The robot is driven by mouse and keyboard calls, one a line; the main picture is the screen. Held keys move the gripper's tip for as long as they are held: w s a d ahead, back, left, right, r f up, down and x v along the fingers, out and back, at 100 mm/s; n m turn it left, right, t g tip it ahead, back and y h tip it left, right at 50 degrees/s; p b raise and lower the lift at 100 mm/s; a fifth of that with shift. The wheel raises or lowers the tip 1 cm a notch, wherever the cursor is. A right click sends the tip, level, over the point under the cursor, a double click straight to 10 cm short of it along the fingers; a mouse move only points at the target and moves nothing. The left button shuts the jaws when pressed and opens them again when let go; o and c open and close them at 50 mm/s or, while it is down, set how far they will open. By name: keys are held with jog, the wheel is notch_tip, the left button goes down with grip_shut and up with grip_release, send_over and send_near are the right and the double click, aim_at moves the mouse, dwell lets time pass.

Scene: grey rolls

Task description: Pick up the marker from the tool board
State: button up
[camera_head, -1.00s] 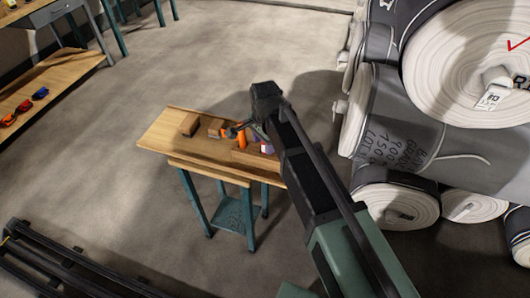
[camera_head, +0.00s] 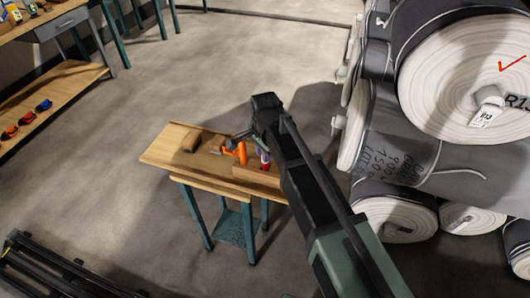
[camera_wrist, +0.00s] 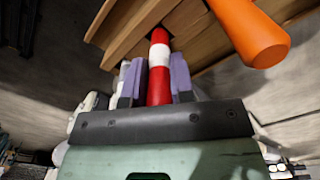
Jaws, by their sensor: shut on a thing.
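The red marker (camera_wrist: 159,90) with a white band stands between the two purple fingers of my gripper (camera_wrist: 156,78) in the wrist view. The fingers are shut on it. In the head view the red marker (camera_head: 266,166) shows just below my gripper (camera_head: 262,153), over the right part of the wooden tool board (camera_head: 163,152). The marker's far end reaches toward the board's wood in the wrist view; I cannot tell whether it touches. My arm hides the board's right end.
An orange-handled tool (camera_wrist: 250,32) is close to the right of the marker; it also shows in the head view (camera_head: 238,151). Large grey rolls (camera_head: 400,170) stand close right of my arm.

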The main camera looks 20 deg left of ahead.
notch_tip(320, 180, up, 18)
jog(key=p, duration=1.6)
jog(key=shift+f, duration=0.25)
jog(key=shift+o, duration=0.9)
jog(key=shift+c, duration=0.7)
notch_tip(320, 180, up, 7)
jog(key=p, duration=0.7)
